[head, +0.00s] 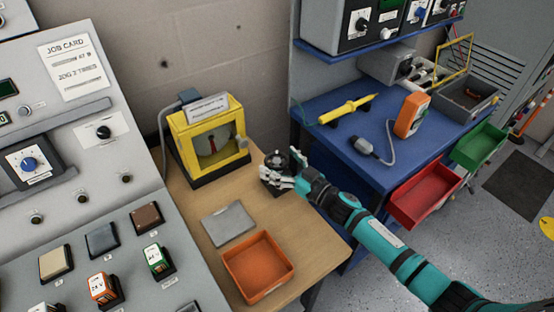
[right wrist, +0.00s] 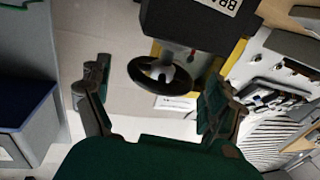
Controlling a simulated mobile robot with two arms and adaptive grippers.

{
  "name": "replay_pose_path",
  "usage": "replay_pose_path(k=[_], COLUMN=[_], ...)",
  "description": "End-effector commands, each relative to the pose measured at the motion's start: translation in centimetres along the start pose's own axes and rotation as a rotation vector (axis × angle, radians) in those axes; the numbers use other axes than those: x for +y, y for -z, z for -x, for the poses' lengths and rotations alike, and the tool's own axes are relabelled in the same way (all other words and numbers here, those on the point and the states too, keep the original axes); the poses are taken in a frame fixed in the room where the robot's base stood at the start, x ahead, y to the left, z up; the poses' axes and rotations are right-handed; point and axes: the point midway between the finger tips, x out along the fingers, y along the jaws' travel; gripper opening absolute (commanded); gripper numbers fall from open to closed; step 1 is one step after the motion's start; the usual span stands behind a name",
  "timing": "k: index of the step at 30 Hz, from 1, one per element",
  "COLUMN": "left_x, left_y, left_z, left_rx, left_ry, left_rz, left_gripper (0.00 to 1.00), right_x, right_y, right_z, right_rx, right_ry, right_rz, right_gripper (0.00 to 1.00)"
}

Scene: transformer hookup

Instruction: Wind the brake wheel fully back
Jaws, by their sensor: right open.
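The brake wheel is a black ring with a pale hub (right wrist: 148,72) in the right wrist view, beside a dark housing with a partly visible label starting "BR" (right wrist: 215,6). My right gripper (right wrist: 152,98) is open, with one finger to each side of the wheel; I cannot tell whether either finger touches it. In the head view my right gripper (head: 276,176) is at the wooden bench, just right of the yellow windowed brake unit (head: 180,130). Dark parts at its fingers partly hide the wheel there. My left gripper is not in view.
An orange tray (head: 258,268) and a grey plate (head: 229,223) lie on the wooden bench in front of the unit. A grey control console (head: 90,200) stands at the left. A blue bench (head: 345,148) with a red bin (head: 425,198) is at the right.

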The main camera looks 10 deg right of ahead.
Motion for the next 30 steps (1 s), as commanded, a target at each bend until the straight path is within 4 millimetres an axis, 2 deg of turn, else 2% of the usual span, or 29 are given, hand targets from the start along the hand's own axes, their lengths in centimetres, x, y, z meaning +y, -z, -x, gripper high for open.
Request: replay_pose_path(k=[9,15,20,30], left_x=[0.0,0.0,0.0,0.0], left_y=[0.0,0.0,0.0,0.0], left_z=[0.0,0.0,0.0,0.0], left_rx=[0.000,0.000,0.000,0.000], left_ry=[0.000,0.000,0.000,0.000], left_rz=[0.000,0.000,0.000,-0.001], left_gripper=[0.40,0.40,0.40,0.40], right_x=[0.0,0.0,0.1,0.1], right_y=[-0.2,-0.1,0.0,0.0], right_z=[6.9,9.7,10.5,10.5], right_rx=[-0.005,-0.003,-0.002,-0.001], right_ry=[-0.001,0.000,0.000,0.000], right_rz=[0.001,0.001,0.003,0.002], right_gripper=[0.92,0.92,0.92,0.92])
